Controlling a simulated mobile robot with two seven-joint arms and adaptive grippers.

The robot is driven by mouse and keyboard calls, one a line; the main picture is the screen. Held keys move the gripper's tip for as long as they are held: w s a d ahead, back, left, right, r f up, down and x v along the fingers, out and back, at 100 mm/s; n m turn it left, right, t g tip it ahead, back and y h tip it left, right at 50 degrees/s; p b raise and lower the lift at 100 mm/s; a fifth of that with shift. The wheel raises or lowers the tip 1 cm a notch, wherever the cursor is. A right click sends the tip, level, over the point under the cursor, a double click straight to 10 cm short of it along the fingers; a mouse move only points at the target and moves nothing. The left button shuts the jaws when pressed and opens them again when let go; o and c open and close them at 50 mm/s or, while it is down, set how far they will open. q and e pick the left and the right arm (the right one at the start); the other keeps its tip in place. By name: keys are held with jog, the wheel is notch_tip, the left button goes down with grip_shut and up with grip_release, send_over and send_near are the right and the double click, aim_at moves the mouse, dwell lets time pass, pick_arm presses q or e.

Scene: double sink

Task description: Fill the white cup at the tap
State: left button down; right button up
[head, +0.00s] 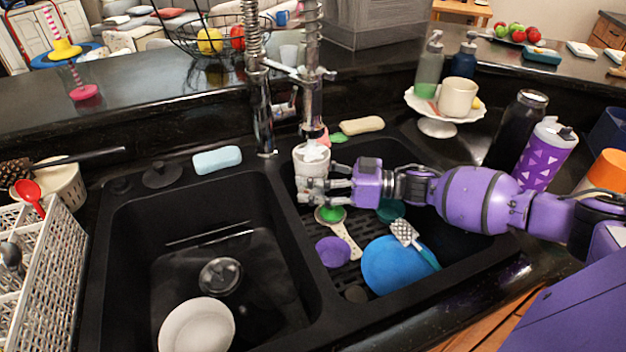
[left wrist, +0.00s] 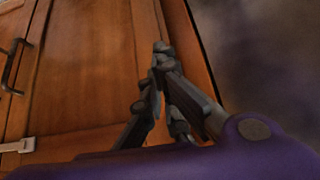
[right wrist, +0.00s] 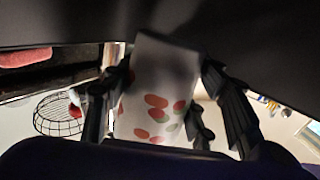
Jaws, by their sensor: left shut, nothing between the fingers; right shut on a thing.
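The white cup (head: 309,155) is upright below the chrome tap (head: 311,100), over the right basin. Its mouth is close under the spout. Something white shows at the mouth, but I cannot tell whether it is water. My right gripper (head: 318,188) is shut on the cup from the right. In the right wrist view the cup (right wrist: 155,95) stands between the fingers, and red and green spots show on its side. My left gripper (left wrist: 161,50) is shut and empty before a wooden cabinet front; it is outside the head view.
The right basin holds a blue plate (head: 395,265), a purple disc (head: 332,252) and utensils. A white bowl (head: 197,326) is in the left basin. A cream mug (head: 458,97) sits on a white stand. A purple tumbler (head: 543,158) and a black bottle (head: 516,125) stand behind my right arm.

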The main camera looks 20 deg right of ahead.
jog(key=shift+r, duration=0.1)
